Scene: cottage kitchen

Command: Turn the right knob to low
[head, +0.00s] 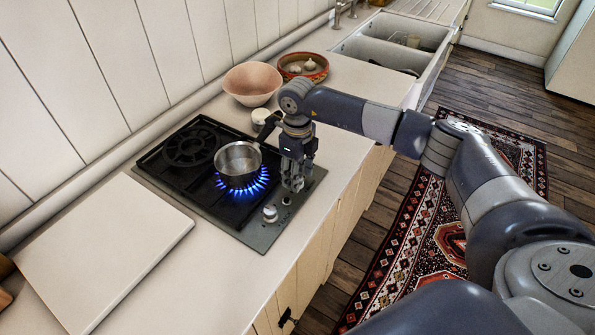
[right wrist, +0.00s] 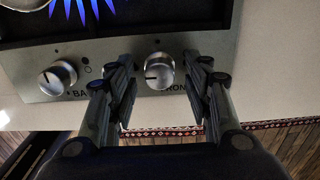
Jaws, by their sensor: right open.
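The right knob (right wrist: 158,70) is a silver dial on the stove's front panel, with a dark pointer line toward the left in the right wrist view. My right gripper (right wrist: 160,84) is open, with one finger on each side of this knob; I cannot tell whether they touch it. In the head view the right gripper (head: 292,184) points down over the panel and hides the right knob. The left knob (head: 270,212) shows in the head view, and also in the right wrist view (right wrist: 57,77). My left gripper is not in view.
A steel saucepan (head: 238,164) stands over blue flames (head: 259,186) on the hob (head: 176,178), its handle close to my right wrist. A pale board (head: 105,258) lies at the left. A pink bowl (head: 252,82) and a dish with garlic (head: 303,67) stand behind.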

